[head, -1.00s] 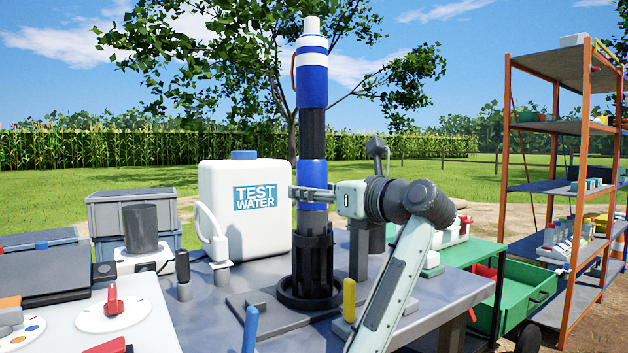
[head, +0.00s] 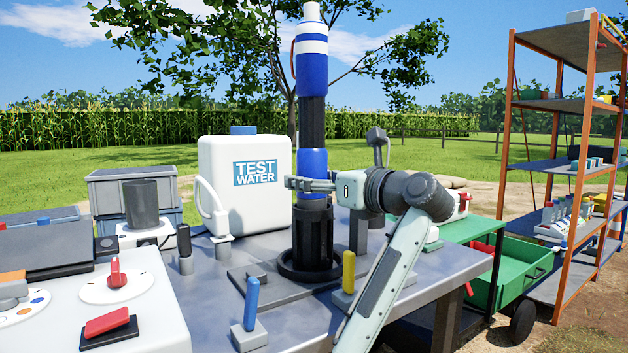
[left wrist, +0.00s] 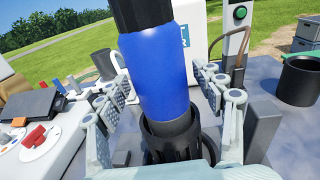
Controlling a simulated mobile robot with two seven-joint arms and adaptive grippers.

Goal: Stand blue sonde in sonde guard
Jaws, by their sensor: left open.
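The blue sonde (head: 312,70) is a tall tube with blue, black and white bands. It stands upright with its lower end inside the black slotted sonde guard (head: 306,245) on the grey table. In the left wrist view the blue band of the sonde (left wrist: 157,85) sits just above the guard's ring (left wrist: 172,143). My left gripper (head: 292,184) is around the blue band just above the guard. In the left wrist view the fingers of my left gripper (left wrist: 162,88) are spread on either side, apart from the sonde. My right gripper is not in view.
A white test water tank (head: 245,185) stands behind left of the guard. A yellow-handled peg (head: 348,275) and a blue-handled peg (head: 251,305) stand in front. A shelf rack (head: 560,160) is at the right, beyond a green bench (head: 480,240).

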